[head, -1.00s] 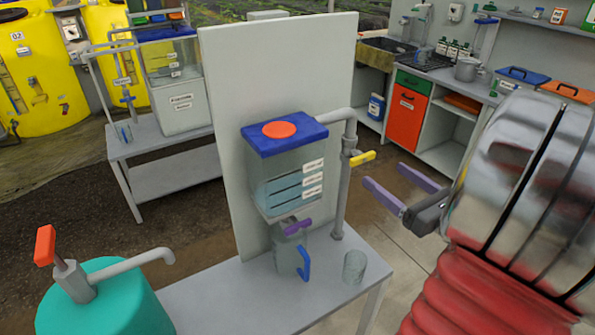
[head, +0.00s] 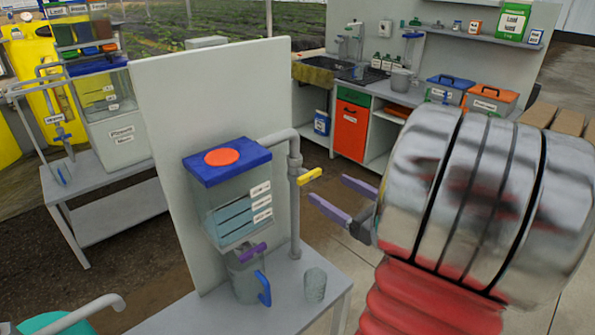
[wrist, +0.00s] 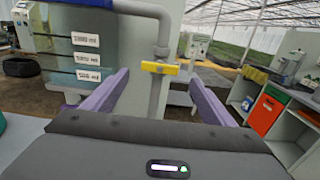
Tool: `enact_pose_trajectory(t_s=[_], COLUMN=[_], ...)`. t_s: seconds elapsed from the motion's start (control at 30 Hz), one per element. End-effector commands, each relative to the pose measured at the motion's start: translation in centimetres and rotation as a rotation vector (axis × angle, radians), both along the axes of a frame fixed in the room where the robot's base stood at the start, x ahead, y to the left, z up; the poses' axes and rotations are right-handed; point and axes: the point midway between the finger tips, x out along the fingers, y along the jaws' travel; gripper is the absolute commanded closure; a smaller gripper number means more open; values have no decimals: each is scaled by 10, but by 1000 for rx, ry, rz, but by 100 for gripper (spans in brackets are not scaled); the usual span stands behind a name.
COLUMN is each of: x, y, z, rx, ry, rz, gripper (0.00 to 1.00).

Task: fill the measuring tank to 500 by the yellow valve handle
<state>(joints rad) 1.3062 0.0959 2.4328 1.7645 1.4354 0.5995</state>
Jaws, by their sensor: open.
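The measuring tank (head: 228,200) is a clear box with a blue lid (head: 220,166) and an orange disc on top, fixed to a grey panel. Its marks show in the wrist view, with the 500 ml label (wrist: 89,76) lowest. The yellow valve handle (head: 309,177) sits on the grey pipe right of the tank; in the wrist view the handle (wrist: 160,68) lies crosswise. My gripper (head: 345,200) is open, its purple fingers pointing at the handle from the right. The handle appears between the fingers (wrist: 160,95) but ahead of them, apparently untouched.
A jug (head: 245,280) with a blue handle stands under the tank's purple outlet valve (head: 252,252). A clear glass (head: 315,285) stands to its right on the grey table (head: 190,315). A workbench with an orange door (head: 349,130) stands behind.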

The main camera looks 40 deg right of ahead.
Motion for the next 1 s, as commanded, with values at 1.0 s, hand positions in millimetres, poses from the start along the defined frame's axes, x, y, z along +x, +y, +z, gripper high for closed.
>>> enact_pose_trajectory(t_s=[1.0], x=[116], y=[4], z=[0], rx=[1], ry=[0], rz=[2], gripper=[22])
